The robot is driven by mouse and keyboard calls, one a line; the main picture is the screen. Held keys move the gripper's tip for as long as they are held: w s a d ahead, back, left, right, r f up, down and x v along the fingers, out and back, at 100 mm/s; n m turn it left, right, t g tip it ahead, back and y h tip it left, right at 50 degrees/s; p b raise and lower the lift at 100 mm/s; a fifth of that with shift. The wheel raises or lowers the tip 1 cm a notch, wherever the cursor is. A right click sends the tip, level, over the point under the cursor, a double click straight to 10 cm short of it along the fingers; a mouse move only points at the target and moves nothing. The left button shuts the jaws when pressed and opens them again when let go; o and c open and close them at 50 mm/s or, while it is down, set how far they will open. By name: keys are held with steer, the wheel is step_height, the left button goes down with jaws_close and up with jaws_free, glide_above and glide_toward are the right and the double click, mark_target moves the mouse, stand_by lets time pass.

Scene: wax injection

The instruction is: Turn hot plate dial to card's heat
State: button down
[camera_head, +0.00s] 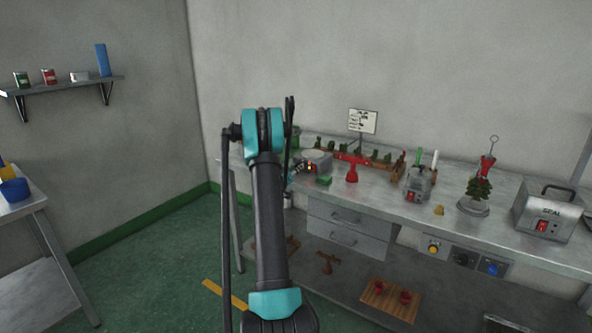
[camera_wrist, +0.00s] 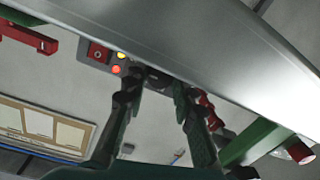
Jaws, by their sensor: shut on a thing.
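The hot plate (camera_head: 322,166) is a grey box with a pale round top, at the back left of the metal bench. Its front panel (camera_wrist: 84,55) shows a red switch, a yellow light and an orange light in the wrist view. The dark dial (camera_wrist: 157,79) is beside the lights, mostly hidden by my fingers. My gripper (camera_wrist: 159,86) is shut on the dial, one finger on each side. In the head view my arm partly hides the gripper. The white card (camera_head: 362,121) stands behind the hot plate; its writing is too small to read. The dial's setting cannot be read.
A small green block (camera_head: 324,180) and a red stand (camera_head: 352,170) are close to the hot plate's right. A grey pot device (camera_head: 417,184), a small tree on a round base (camera_head: 478,190) and a SEAL box (camera_head: 549,212) stand farther right. Drawers (camera_head: 345,231) are under the bench.

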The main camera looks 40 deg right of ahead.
steer(key=shift+m, duration=0.5)
steer(key=c, duration=1.2)
jaws_free()
steer(key=v, duration=1.2)
steer(key=shift+s, duration=0.1)
